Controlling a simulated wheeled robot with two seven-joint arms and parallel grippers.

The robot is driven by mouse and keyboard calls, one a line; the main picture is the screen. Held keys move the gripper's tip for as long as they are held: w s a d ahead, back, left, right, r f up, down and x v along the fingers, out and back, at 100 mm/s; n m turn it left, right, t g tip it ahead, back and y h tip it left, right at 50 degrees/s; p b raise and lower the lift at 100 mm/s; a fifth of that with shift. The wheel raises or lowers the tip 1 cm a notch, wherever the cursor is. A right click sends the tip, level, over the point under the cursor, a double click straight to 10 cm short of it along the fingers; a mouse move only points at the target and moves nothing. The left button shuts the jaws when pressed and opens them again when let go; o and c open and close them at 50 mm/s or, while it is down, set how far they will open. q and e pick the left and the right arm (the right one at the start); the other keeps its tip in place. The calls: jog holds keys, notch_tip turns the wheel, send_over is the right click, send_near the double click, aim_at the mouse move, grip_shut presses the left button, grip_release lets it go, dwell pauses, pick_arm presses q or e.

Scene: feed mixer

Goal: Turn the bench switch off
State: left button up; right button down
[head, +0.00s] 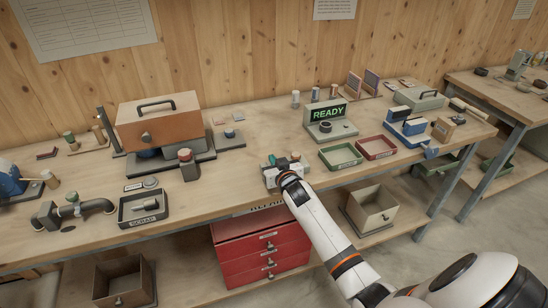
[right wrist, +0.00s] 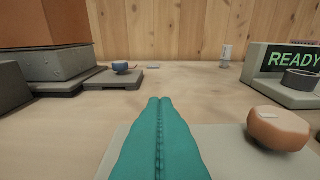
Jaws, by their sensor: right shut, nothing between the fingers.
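A small grey box (head: 268,181) stands at the front edge of the bench, partly hidden by my right arm. I take it for the bench switch, but its lever or button is not clear. In the right wrist view a pale plate (right wrist: 230,160) lies under the fingers, with a rounded orange-brown knob (right wrist: 279,129) on its right. My right gripper (head: 280,163) is at the box; its teal fingers (right wrist: 160,101) are shut together and empty, pointing across the bench. Whether they touch the switch is unclear. My left gripper is not in view.
A unit with a lit READY sign (head: 327,113) stands behind and to the right. Green (head: 340,165) and red (head: 393,153) trays lie right of the box. A brown-topped machine (head: 160,123) and a SCRAP tray (head: 144,222) are to the left. Red drawers (head: 262,250) are below.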

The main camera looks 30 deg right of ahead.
jog(key=r+p, duration=0.2)
jog(key=r, duration=0.1)
jog(key=r+p, duration=0.1)
jog(key=p, duration=0.1)
jog(key=shift+w+d+r, duration=0.1)
jog(key=shift+w+r, duration=0.25)
jog(key=shift+s+a+f+b, duration=0.15)
jog(key=shift+s+b, duration=0.05)
jog(key=shift+s, duration=0.25)
jog(key=shift+s+a+f+b, duration=0.1)
jog(key=shift+s+b, duration=0.1)
jog(key=shift+s, duration=0.2)
jog(key=r+v, duration=0.1)
jog(key=v, duration=0.7)
jog(key=shift+r+b, duration=0.45)
